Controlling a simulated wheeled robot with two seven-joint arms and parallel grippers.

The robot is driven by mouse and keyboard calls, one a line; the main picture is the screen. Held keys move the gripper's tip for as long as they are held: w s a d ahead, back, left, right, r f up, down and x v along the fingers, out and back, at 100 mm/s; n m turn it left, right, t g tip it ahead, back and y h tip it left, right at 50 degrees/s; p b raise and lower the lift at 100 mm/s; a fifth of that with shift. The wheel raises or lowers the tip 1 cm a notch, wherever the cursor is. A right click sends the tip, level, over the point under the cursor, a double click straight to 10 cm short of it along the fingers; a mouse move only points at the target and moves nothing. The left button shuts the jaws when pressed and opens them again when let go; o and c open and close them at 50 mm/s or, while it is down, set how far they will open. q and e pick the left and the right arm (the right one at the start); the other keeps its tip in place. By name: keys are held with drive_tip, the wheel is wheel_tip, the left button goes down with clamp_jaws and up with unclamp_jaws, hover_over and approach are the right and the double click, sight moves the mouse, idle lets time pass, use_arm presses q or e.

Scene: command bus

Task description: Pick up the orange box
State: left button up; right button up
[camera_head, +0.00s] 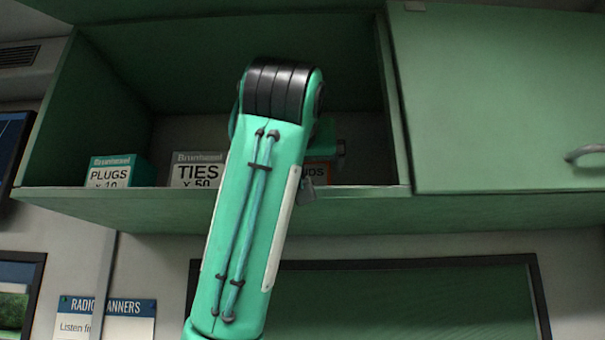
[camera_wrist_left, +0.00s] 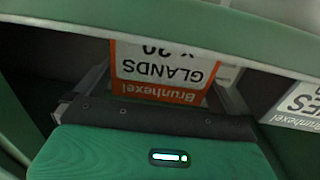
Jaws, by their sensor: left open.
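I cannot tell whether either finger touches the box. In the head view, only a small part of the orange box (camera_head: 321,173) shows on the cabinet shelf, right of my raised left arm, which hides the rest. My right gripper is not in view.
The open green cabinet's shelf edge (camera_head: 110,201) runs below the boxes. A "PLUGS" box (camera_head: 115,172) and a "TIES" box (camera_head: 192,171) stand left of my arm. A closed cabinet door (camera_head: 490,100) is at right.

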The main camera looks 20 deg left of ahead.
use_arm(q)
drive_tip(key=p+x, duration=0.1)
drive_tip(key=x, duration=0.3)
drive_tip(key=shift+s, duration=0.15)
drive_tip(key=shift+c, duration=0.9)
drive_tip(key=c, duration=0.7)
